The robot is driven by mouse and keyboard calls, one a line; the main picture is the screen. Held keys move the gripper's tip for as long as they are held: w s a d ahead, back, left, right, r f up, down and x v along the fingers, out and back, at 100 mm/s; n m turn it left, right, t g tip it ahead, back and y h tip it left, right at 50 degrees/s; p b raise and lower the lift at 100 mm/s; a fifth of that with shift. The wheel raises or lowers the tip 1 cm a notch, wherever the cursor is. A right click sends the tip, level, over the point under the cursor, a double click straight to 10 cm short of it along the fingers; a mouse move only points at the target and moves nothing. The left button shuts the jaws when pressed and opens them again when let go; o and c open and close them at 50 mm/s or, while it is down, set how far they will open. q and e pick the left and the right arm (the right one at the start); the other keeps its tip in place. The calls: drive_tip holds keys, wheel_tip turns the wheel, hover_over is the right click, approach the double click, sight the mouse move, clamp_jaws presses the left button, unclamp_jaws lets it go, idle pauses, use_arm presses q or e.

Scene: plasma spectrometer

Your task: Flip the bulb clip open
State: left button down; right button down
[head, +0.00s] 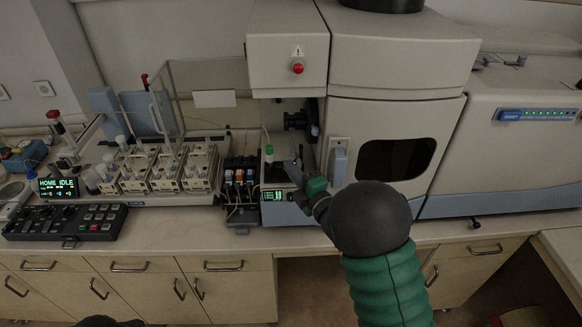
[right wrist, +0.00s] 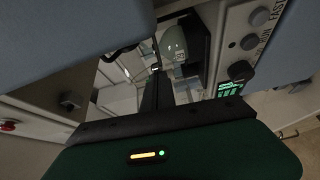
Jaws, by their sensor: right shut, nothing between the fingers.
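My right gripper (head: 296,170) reaches in from the lower right to the small open bay of the spectrometer, and its fingers are shut and empty. In the right wrist view the closed fingers (right wrist: 163,92) point up toward a pale rounded bulb-like part (right wrist: 172,43) in a dark holder (right wrist: 196,45). The fingertips appear close to this part, but I cannot tell whether they touch it. In the head view a small green-and-white part (head: 269,153) stands just left of the gripper. I cannot clearly make out the clip or its position. My left gripper is out of view.
The spectrometer (head: 395,110) fills the right side, its windowed door closed. The counter's front edge (head: 200,240) is clear.

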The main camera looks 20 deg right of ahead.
drive_tip(key=shift+d, duration=0.1)
drive_tip(key=d+b, duration=0.1)
drive_tip(key=s+d+b, duration=0.1)
drive_tip(key=b, duration=0.1)
drive_tip(key=d+b, duration=0.1)
drive_tip(key=shift+s+f, duration=0.2)
drive_tip(key=shift+s, duration=0.05)
drive_tip(key=shift+d+r, duration=0.15)
drive_tip(key=shift+d, duration=0.3)
drive_tip(key=b+v, duration=1.2)
drive_tip(key=v, duration=0.5)
